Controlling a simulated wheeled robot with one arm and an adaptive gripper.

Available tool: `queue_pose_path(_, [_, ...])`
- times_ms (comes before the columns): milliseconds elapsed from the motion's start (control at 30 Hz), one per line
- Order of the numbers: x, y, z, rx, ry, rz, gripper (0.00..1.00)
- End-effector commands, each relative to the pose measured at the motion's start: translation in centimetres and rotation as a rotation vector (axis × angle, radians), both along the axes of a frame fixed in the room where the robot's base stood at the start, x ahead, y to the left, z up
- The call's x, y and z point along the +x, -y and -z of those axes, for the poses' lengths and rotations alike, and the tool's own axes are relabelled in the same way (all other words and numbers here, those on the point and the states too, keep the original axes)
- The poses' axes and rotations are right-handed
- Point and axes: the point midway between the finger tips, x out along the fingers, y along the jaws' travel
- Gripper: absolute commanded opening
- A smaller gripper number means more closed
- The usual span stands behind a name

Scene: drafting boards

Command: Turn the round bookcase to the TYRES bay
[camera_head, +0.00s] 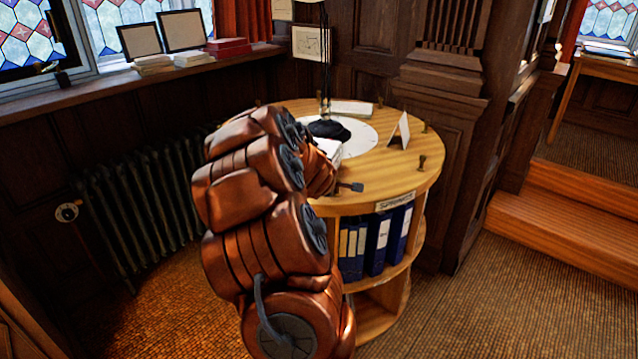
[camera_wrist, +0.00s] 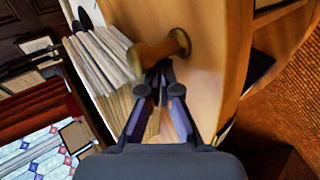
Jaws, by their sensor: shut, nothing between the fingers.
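The round bookcase (camera_head: 408,178) is a light wood drum with a flat top and open bays below. The bay facing me holds blue binders (camera_head: 377,240) under a label (camera_head: 395,201) that seems to read SPRINGS. No TYRES label shows. Small brown pegs stand around the top's rim, one at the right (camera_head: 421,163). My gripper (camera_head: 351,187) is at the near rim, partly hidden by my copper arm. In the wrist view my gripper (camera_wrist: 166,80) is shut and empty, its tips close beside a peg (camera_wrist: 160,55); I cannot tell whether they touch.
On the top are a white disc (camera_head: 365,136), a dark lamp base (camera_head: 329,130), a folded card (camera_head: 400,131) and papers, partly behind my arm. A radiator (camera_head: 150,200) stands left, a panelled pillar behind, wooden steps (camera_head: 560,220) right. Carpet is clear at front right.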

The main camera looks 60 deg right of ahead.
Motion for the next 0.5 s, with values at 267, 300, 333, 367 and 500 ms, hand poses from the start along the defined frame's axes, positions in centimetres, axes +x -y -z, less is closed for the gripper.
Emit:
queue_pose_path(267, [0.07, 0.01, -0.03, -0.002, 0.001, -0.009, 0.00])
queue_pose_path(300, [0.08, 0.01, -0.03, -0.002, 0.001, -0.009, 0.00])
queue_pose_path(333, [0.08, 0.01, -0.03, -0.002, 0.001, -0.009, 0.00])
queue_pose_path(367, [0.05, 0.02, -0.04, -0.002, 0.001, -0.009, 0.00])
queue_pose_path(500, [-0.72, 0.48, -0.24, -0.001, 0.003, -0.016, 0.00])
